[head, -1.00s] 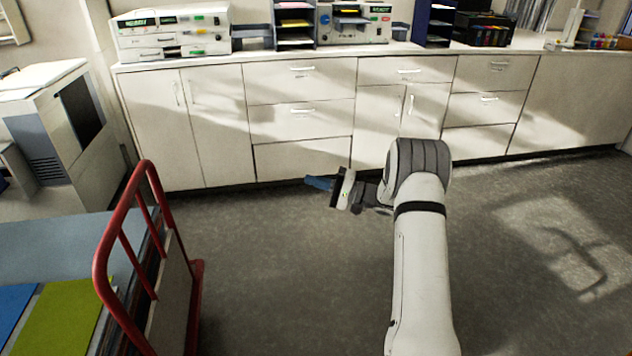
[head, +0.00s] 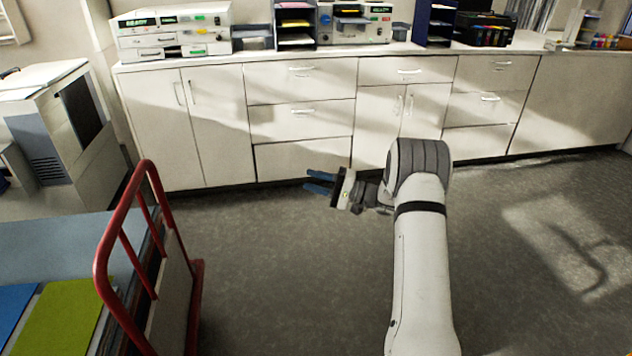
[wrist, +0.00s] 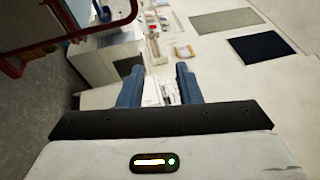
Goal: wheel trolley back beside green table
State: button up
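A trolley with a red tubular handle (head: 101,262) stands at the lower left in the head view, its lower part cut off by the frame. Blue and green sheets (head: 58,318) show behind its handle on a grey surface. The red handle also shows at the upper left in the wrist view (wrist: 75,38). My gripper (head: 317,182) is open and empty, right of the trolley and apart from it, pointing left. Its two blue fingers stand apart in the wrist view (wrist: 159,86). I cannot make out a green table.
White cabinets (head: 300,110) line the back wall, with machines (head: 172,32) and trays on top. A large copier (head: 62,125) stands at the left behind the trolley. Grey floor (head: 290,280) is clear between the trolley and my arm, and to the right.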

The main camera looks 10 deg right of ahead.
jog(key=o, duration=0.4)
jog(key=shift+c, duration=0.2)
jog(key=b+v, duration=0.1)
jog(key=v, duration=0.6)
jog(key=shift+d, duration=0.4)
jog(key=shift+s+f, duration=0.1)
jog(key=shift+f, duration=0.05)
